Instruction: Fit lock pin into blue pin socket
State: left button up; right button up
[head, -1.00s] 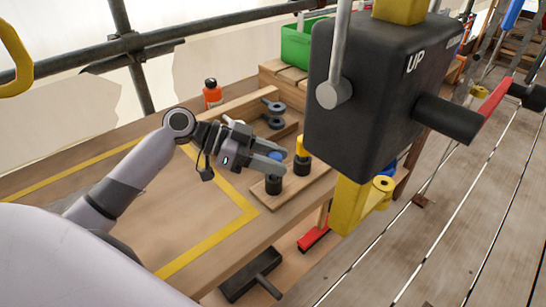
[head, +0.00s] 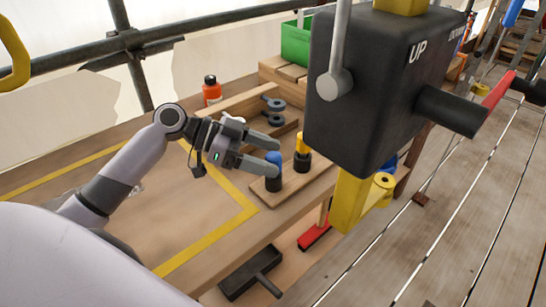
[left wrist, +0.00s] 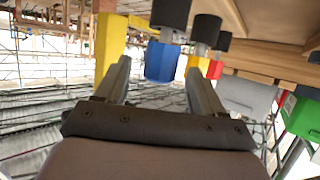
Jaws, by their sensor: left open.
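A blue-topped pin (head: 274,158) stands upright on a black cylinder (head: 273,181) on a small wooden board (head: 290,191) at the bench edge. My left gripper (head: 277,160) is open, its fingertips at either side of the blue top and apart from it. In the left wrist view, upside down, the blue piece (left wrist: 162,62) shows between the open fingertips (left wrist: 157,65), with a metal neck and the black cylinder (left wrist: 170,13) above it. Whether this is the lock pin in its socket I cannot tell. My right gripper is out of view.
A yellow-topped piece (head: 302,142) stands close by on its own black cylinder. A red-topped piece (left wrist: 215,69) shows behind it in the wrist view. A large black UP box (head: 370,90) blocks the right side. An orange bottle (head: 212,92) stands behind.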

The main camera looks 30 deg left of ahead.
pick_arm(q)
jog(key=v, duration=0.5)
jog(key=shift+s+a+r, duration=0.1)
jog(key=shift+a, duration=0.05)
jog(key=shift+r, duration=0.15)
